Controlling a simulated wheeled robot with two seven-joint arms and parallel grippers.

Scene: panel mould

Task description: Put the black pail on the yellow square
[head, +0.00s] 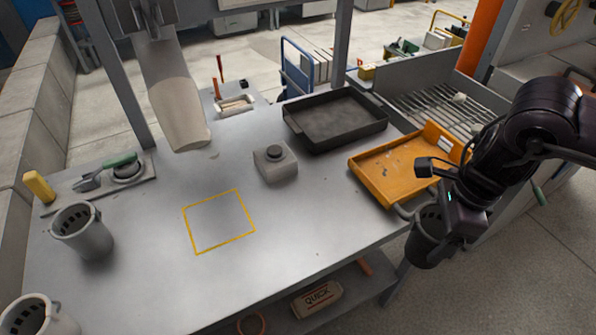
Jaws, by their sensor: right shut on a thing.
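My right gripper (445,212) reaches in from the right and is shut on the black pail (428,243), a dark grey cup-like vessel with slots showing inside its mouth. It holds the pail upright or nearly so, off the right end of the table, beside the orange tray. The gripper hides part of the pail's rim and right side. The yellow square (248,236) is a thin outline on the grey tabletop, left of the middle, and nothing stands in it. My left gripper is not in view.
Two grey pails (84,232) (40,318) stand at the left. A button box (274,163) stands behind the square. The orange tray (379,192) and a black tray (334,140) are at the right. A pale spout (180,113) hangs above. Bare table (310,225) lies right of the square.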

